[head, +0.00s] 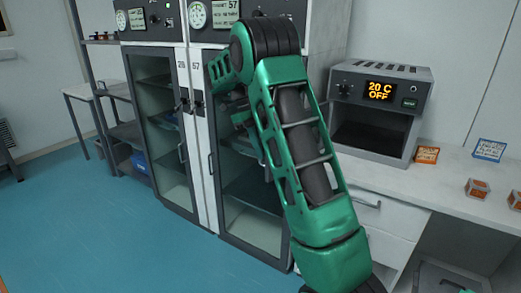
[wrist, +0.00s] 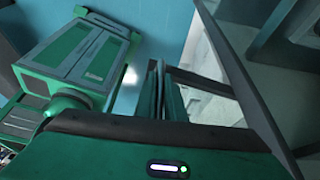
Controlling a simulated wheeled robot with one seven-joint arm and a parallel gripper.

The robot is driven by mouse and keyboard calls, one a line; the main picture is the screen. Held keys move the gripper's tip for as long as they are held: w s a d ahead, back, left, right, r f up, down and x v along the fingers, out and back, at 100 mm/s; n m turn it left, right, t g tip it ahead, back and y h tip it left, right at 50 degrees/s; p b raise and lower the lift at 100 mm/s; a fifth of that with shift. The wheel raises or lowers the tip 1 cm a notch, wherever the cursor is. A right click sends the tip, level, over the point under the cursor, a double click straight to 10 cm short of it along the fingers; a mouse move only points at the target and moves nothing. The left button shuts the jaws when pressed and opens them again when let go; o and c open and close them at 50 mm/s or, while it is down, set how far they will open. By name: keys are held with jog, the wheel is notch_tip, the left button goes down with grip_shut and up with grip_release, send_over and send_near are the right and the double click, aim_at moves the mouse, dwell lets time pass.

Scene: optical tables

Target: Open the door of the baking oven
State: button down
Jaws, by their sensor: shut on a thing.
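A small grey oven-like unit (head: 385,72) with a display reading "20 C OFF" stands on the white counter; its front shows a dark cavity or window. Two tall cabinets stand left of it, with dark-framed glass doors, the left door (head: 160,125) and the right door (head: 255,218). No label says which is the baking oven. In the head view my green arm covers part of the right door and hides my fingertips. In the wrist view my gripper (wrist: 163,88) has its fingers close together beside a dark diagonal frame (wrist: 235,75). It is shut on what seems a door handle, mostly hidden.
Small labelled boxes, one orange (head: 427,155) and one blue-edged (head: 489,150), stand on the counter (head: 395,180) at right. White drawers (head: 375,212) are below it. A side table (head: 85,92) stands at far left. The blue floor (head: 90,220) is clear at left.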

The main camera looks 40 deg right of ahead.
jog(key=c, duration=1.8)
grip_release()
jog(key=shift+d+r, duration=0.15)
jog(key=shift+d, duration=0.1)
jog(key=shift+c, duration=0.2)
jog(key=shift+a, duration=0.15)
jog(key=v, duration=1)
jog(key=shift+r, duration=0.25)
jog(key=shift+w, duration=0.15)
